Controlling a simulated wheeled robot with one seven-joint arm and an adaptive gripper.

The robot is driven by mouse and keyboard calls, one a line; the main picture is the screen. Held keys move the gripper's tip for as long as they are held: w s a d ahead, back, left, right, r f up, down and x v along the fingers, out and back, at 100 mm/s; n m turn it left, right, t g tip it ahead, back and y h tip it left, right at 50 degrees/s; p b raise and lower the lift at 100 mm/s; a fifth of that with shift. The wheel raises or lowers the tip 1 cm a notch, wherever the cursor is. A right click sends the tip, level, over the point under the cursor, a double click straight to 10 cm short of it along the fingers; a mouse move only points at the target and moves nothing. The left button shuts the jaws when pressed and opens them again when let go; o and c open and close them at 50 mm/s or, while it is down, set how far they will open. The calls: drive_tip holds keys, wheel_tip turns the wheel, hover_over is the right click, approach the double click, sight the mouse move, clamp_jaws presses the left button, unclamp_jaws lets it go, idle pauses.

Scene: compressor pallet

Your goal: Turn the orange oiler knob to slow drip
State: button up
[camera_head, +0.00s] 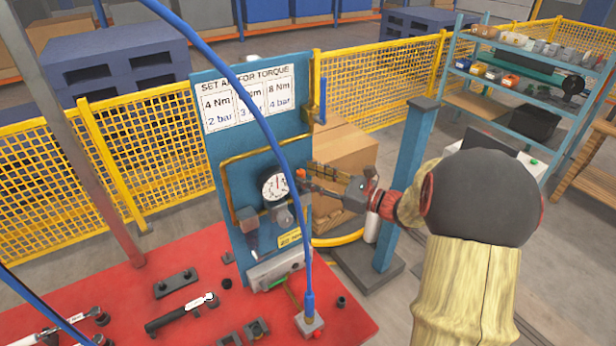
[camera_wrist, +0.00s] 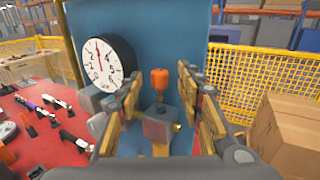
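The orange oiler knob (camera_wrist: 160,78) stands upright on top of a grey oiler body (camera_wrist: 159,125) against the blue panel in the wrist view. In the head view the knob (camera_head: 300,174) is a small orange spot just right of the gauge. My gripper (camera_wrist: 158,88) is open, with one finger on each side of the knob and visible gaps to both. In the head view my gripper (camera_head: 312,186) reaches in from the right, close to the panel. The fingers and arm partly hide the oiler there.
A round white pressure gauge (camera_wrist: 108,63) sits close beside the left finger; it also shows in the head view (camera_head: 275,187). A blue hose (camera_head: 262,120) hangs across the panel (camera_head: 225,150). Tools lie on the red table (camera_head: 130,290). Cardboard boxes (camera_head: 343,150) stand behind.

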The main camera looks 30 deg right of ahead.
drive_tip(key=shift+w+a, duration=0.25)
drive_tip(key=shift+w, duration=0.15)
clamp_jaws()
idle(0.4)
